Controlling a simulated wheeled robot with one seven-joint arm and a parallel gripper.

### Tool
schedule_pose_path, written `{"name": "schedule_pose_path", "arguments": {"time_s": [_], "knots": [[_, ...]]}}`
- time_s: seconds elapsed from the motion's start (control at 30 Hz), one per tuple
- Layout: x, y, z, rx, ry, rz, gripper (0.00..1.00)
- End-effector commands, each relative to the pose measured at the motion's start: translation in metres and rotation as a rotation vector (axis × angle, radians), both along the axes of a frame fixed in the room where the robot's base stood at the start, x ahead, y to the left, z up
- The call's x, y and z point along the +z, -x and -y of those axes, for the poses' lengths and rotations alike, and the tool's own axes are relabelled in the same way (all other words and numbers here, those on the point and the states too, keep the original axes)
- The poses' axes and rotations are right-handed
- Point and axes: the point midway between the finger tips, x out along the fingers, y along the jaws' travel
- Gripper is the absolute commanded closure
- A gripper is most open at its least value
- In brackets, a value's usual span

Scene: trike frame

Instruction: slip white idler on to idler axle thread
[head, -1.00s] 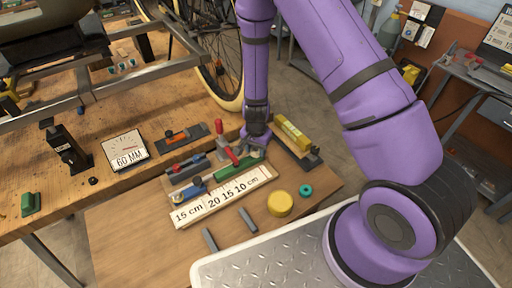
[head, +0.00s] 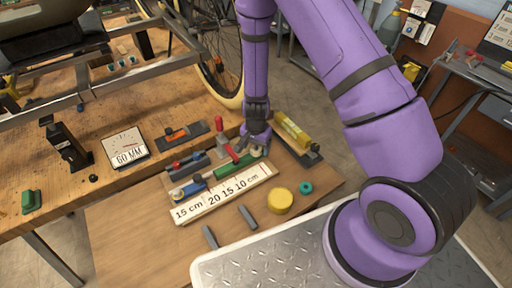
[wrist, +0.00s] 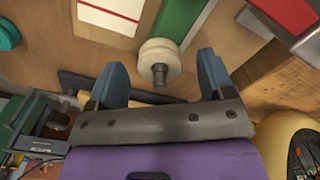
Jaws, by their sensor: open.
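The white idler (wrist: 160,55) is a pale grooved wheel in the wrist view, with a dark bolt-like metal end (wrist: 160,74) showing at its centre. I cannot tell whether that end is the idler axle thread. My gripper (wrist: 161,62) is open. Its two blue fingers stand apart on either side of the idler, with a visible gap on both sides. In the head view my gripper (head: 257,149) is low over the far end of the small board, by the green block (head: 229,168). The idler is too small there to make out clearly.
A ruler strip (head: 222,194), a yellow disc (head: 280,201), a teal ring (head: 306,188) and a red-handled clamp (head: 229,150) lie near my gripper. A yellow level (head: 292,128) is just right of it.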

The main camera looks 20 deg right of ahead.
Motion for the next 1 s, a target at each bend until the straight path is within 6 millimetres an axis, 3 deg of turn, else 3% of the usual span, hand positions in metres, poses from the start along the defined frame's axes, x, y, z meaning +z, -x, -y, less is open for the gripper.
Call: {"name": "schedule_pose_path", "arguments": {"time_s": [0.53, 0.73, 1.0], "knots": [[0.084, 0.000, 0.000, 0.002, 0.000, 0.003, 0.25], [0.098, 0.000, 0.000, 0.000, -0.001, 0.001, 0.25], [0.101, 0.000, 0.000, 0.000, 0.000, 0.000, 0.25]]}}
